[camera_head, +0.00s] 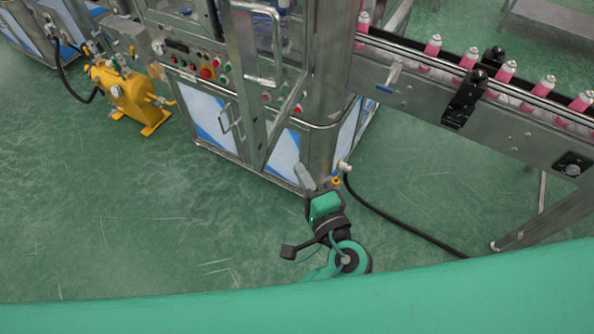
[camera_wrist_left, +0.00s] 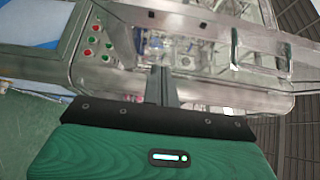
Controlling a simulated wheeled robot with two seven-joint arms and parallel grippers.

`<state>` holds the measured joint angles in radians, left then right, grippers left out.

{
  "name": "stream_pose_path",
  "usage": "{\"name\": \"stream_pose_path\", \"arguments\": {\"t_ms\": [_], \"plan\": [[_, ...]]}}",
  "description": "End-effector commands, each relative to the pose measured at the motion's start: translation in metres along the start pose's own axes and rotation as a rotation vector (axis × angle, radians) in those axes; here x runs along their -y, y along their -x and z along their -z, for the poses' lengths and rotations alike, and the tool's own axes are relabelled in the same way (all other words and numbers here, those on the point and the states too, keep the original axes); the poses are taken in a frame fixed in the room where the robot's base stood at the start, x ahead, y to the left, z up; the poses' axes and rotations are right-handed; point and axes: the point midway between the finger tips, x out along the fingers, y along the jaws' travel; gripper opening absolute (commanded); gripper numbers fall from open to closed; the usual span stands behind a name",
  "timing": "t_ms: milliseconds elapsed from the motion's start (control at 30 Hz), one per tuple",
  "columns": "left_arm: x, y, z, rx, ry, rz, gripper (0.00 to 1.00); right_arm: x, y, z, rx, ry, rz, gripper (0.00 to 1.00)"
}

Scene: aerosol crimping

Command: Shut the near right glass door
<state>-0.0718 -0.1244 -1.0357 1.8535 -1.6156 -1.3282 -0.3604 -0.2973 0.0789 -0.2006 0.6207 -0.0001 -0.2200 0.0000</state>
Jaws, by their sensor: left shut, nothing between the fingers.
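The near right glass door (camera_head: 243,90) is a tall metal-framed pane with a long bar handle (camera_head: 278,50), on the machine at top centre in the head view. It appears to stand out from the machine front at an angle, its lower corner over the lower cabinet. My left gripper (camera_head: 304,178) is shut and empty, below and to the right of the door, near the machine's lower corner. In the left wrist view my shut fingers (camera_wrist_left: 160,85) point at the machine; a bar handle (camera_wrist_left: 234,48) shows to their right. Whether they touch anything cannot be told. My right gripper is not visible.
A button panel (camera_head: 205,72) is left of the door. A conveyor (camera_head: 510,125) with several pink cans runs off to the right. A black hose (camera_head: 400,232) lies on the floor. A yellow pump unit (camera_head: 128,95) stands at left. Green floor (camera_head: 110,220) is clear in front.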

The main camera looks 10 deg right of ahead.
Motion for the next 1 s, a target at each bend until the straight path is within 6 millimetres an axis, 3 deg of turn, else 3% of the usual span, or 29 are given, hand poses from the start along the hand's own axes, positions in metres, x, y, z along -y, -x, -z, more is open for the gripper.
{"name": "stream_pose_path", "arguments": {"t_ms": [333, 600, 1000], "plan": [[0.006, -0.077, 0.000, 0.000, -0.003, 0.002, 0.00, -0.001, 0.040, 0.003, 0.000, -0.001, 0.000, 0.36], [0.002, -0.098, -0.022, -0.001, -0.002, -0.001, 0.00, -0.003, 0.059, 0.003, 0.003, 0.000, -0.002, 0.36], [-0.001, -0.103, -0.028, -0.002, -0.001, -0.002, 0.00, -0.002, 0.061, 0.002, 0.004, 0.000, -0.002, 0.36]]}}
